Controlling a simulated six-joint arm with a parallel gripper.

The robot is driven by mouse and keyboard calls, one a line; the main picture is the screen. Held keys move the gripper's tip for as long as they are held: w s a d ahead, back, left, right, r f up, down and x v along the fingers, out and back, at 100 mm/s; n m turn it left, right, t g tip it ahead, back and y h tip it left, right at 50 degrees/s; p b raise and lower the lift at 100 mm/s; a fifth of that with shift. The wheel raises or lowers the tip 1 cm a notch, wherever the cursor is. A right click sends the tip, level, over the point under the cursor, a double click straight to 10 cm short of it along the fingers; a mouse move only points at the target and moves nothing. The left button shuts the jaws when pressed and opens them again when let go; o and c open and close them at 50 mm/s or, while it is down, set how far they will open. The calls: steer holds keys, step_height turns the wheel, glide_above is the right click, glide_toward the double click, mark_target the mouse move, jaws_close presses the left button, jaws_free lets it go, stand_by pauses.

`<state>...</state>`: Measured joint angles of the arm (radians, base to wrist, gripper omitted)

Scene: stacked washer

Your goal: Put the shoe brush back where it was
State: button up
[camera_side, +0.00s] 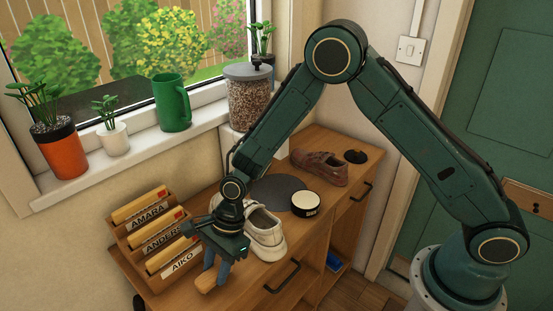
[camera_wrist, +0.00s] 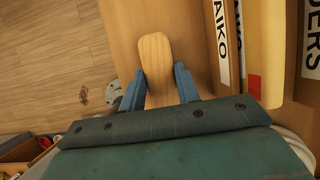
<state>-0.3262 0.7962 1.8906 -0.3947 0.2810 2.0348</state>
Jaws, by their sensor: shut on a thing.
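My gripper (camera_side: 214,268) points down over the front left of the wooden cabinet top. Its blue fingers are shut on the sides of the shoe brush (camera_side: 205,283). In the wrist view the brush (camera_wrist: 153,52) is a pale wooden piece with a rounded end, between the fingertips (camera_wrist: 160,82). Its bristles are hidden, and I cannot tell whether it touches the top. A stepped wooden rack (camera_side: 128,237) stands left of my gripper, labelled AMARA, ANDERS and AIKO. Its slots hold yellow pieces with red marks. The AIKO label (camera_wrist: 222,40) is just right of the brush in the wrist view.
White shoes (camera_side: 266,236) stand right of my gripper. A dark round mat (camera_side: 268,188), a round tin (camera_side: 305,204) and a brown shoe (camera_side: 322,167) lie farther right. Pots, a green mug (camera_side: 172,103) and a filled jar (camera_side: 249,98) line the sill behind.

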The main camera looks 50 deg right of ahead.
steer(key=shift+f, duration=0.15)
steer(key=o, duration=0.9)
steer(key=shift+o, duration=0.2)
steer(key=v, duration=1.2)
